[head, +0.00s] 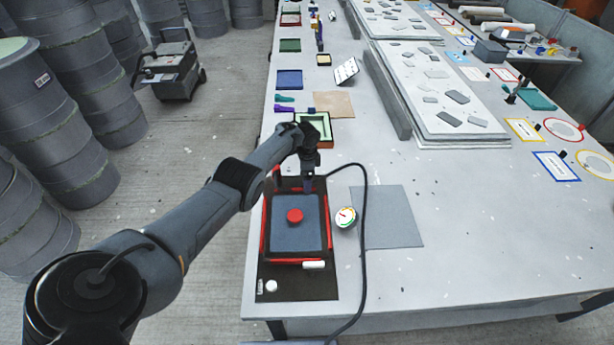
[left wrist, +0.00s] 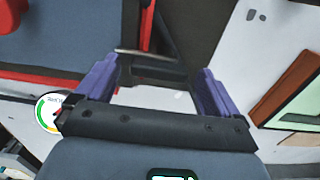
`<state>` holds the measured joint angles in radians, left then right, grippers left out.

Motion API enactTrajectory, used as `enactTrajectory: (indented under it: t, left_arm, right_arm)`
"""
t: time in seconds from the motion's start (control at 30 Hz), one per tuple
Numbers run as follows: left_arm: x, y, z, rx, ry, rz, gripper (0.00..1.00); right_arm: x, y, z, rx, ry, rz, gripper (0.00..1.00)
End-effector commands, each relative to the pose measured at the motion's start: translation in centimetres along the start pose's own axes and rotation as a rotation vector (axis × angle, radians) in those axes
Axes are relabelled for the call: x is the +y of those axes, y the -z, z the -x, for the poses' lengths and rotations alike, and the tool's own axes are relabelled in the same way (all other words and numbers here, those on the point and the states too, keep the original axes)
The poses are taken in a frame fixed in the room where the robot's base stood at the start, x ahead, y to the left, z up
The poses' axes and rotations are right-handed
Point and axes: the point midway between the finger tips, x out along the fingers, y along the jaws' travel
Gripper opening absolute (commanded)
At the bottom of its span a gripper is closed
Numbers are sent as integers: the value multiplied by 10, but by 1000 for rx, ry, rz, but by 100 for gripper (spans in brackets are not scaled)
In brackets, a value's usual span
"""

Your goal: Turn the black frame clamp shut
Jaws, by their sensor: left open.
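A black base board (head: 300,285) on the table carries a red frame (head: 266,225) around a blue-grey panel (head: 310,240) with a red knob (head: 295,216). My left gripper (head: 308,186) points down over the far edge of this frame. In the left wrist view its two purple fingers (left wrist: 155,82) are spread wide apart. A dark bar (left wrist: 150,55) on the black board lies between and beyond the fingers, close to a red upright part (left wrist: 147,25). It may be the black frame clamp; I cannot tell whether it touches a finger. My right gripper is in neither view.
A round gauge (head: 346,217) stands right of the frame, beside a black hose (head: 365,240) and a grey sheet (head: 387,217). A green-and-tan tray (head: 314,128) lies behind the gripper.

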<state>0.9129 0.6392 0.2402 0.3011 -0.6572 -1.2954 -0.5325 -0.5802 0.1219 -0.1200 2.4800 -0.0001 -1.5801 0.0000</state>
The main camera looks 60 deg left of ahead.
Motion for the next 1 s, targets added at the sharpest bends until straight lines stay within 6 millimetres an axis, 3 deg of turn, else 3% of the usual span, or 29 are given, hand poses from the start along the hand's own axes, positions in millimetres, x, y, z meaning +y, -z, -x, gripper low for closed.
enactTrajectory:
  t: [0.27, 0.7, 1.0]
  left_arm:
    - [0, 0, 18, 1, 1, 0, 96]
    - [-1, 0, 89, 2, 2, 0, 96]
    - [0, 0, 108, 0, 0, 0, 96]
  right_arm:
    - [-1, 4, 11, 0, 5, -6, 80]
    - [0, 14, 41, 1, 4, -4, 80]
    - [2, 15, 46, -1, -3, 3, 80]
